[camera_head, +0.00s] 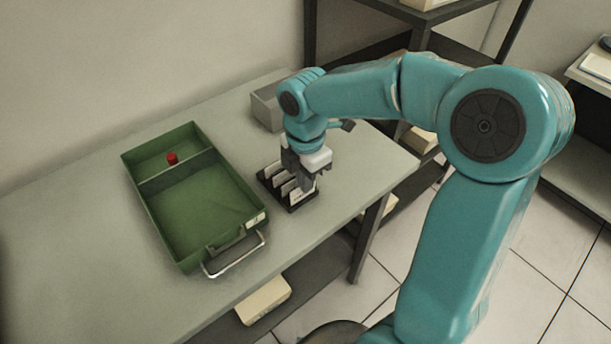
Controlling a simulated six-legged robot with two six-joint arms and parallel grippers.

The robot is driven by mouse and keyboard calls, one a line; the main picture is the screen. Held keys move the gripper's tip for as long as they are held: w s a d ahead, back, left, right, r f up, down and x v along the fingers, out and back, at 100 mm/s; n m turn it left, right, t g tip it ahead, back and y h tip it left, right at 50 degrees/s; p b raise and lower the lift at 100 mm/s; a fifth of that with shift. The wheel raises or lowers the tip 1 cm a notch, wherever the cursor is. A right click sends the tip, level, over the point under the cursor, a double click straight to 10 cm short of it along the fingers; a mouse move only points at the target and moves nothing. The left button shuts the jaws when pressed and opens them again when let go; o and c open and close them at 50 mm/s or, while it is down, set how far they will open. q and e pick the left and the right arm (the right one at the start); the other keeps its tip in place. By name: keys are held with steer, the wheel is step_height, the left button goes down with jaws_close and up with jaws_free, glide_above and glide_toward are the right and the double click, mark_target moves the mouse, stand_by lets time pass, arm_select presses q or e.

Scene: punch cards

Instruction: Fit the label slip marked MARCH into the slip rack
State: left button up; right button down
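The slip rack (303,207) is a small black holder near the right part of the table. Several white slips (276,172) stand in it, too small for me to read any marking, so I cannot pick out the MARCH slip. My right gripper (304,183) points down right over the rack's back right part and covers some of it. Its fingertips are among or just above the slips. I cannot tell whether it is shut on a slip. My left gripper is not in view.
A green tray (196,257) with a divider, a wire handle and a small red object (172,158) lies left of the rack. A grey open box (264,109) stands behind the rack. The grey table's (75,245) left part is clear. Its right edge is close to the rack.

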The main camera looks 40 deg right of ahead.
steer(key=c, duration=1.8)
jaws_free()
steer(key=o, duration=0.5)
steer(key=shift+r, duration=0.1)
step_height(320, 180, up, 16)
steer(key=p, duration=0.2)
